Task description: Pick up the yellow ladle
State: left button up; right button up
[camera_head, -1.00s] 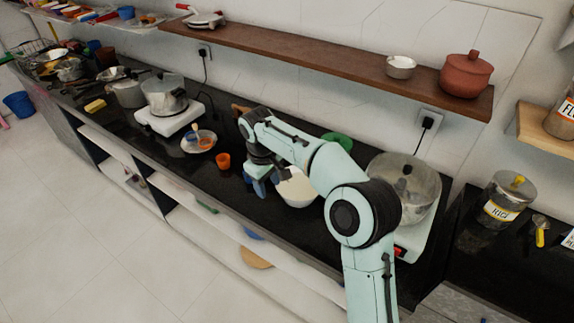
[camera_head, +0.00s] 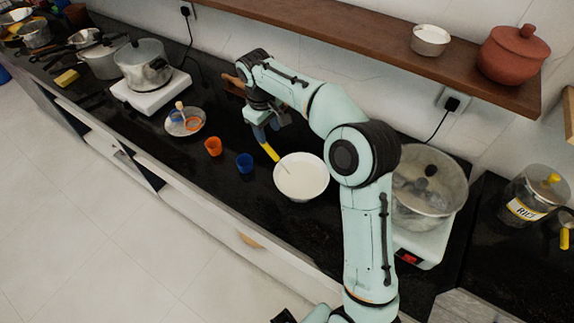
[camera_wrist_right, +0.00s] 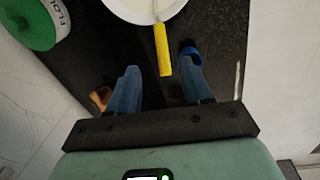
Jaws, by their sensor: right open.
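The yellow ladle (camera_head: 270,152) leans in a white bowl (camera_head: 301,180) of pale contents, its handle sticking out over the rim. In the right wrist view the yellow handle (camera_wrist_right: 162,52) points toward my right gripper (camera_wrist_right: 160,78). The two blue fingers are apart, one on each side of the handle's line, with the handle's end close to the gap. No contact shows. The ladle's scoop is hidden in the bowl. My left gripper does not show.
A blue cup (camera_head: 245,163) and an orange cup (camera_head: 213,147) stand left of the bowl; the blue cup (camera_wrist_right: 188,48) is near one finger in the wrist view. A flour container (camera_wrist_right: 42,18) is near too. A wooden shelf (camera_head: 370,48) runs along the wall.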

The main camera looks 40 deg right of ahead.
aim_at(270, 148)
jog(key=f, duration=0.5)
jog(key=shift+s+d+b, duration=0.1)
jog(key=shift+d+b, duration=0.1)
jog(key=shift+b, duration=0.1)
jog(key=shift+w+d+f, duration=0.1)
jog(key=shift+w+f, duration=0.1)
jog(key=shift+f, duration=1.3)
jog(key=shift+w+d+f, duration=0.1)
jog(key=shift+w+f, duration=0.05)
jog(key=shift+f, duration=1.3)
grip_shut()
